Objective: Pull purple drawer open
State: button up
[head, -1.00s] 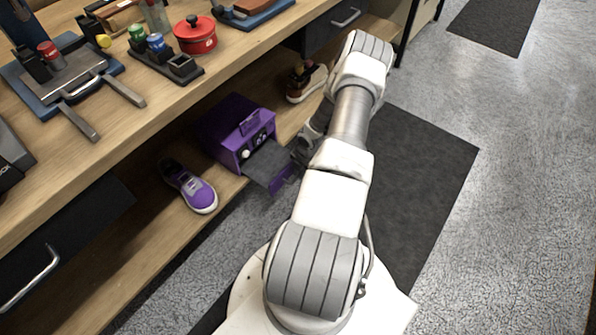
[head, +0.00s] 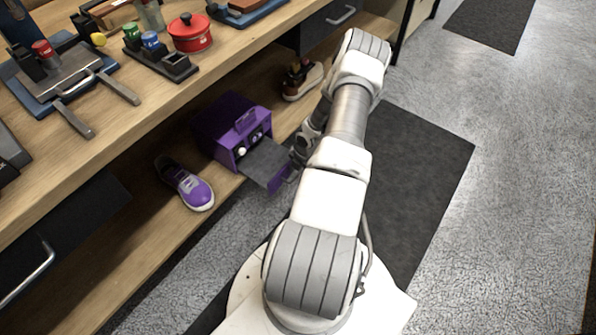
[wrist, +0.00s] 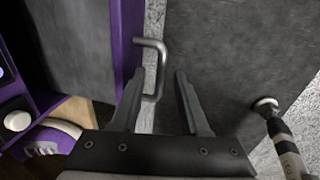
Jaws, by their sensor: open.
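The purple drawer box (head: 232,122) stands on the lower shelf. Its drawer (head: 264,160) is out towards the floor, with a dark grey inside and a purple front (head: 280,180). In the wrist view the drawer's grey inside (wrist: 85,45) is at left, and its purple front edge (wrist: 128,25) carries a grey loop handle (wrist: 161,70). My gripper (wrist: 158,75) is open, with one finger on each side of the handle bar in the picture. I cannot tell whether they touch it. In the head view my arm partly hides the gripper.
A purple sneaker (head: 187,184) lies left of the box, and another shoe (head: 302,80) lies right of it on the shelf. The workbench top (head: 130,120) overhangs the shelf. A dark mat (head: 425,150) covers clear floor at right.

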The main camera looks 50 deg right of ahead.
jog(key=s+r+p, duration=0.3)
jog(key=r+p, duration=0.3)
jog(key=r, duration=1.1)
jog(key=shift+d+p, duration=0.15)
jog(key=shift+p, duration=0.15)
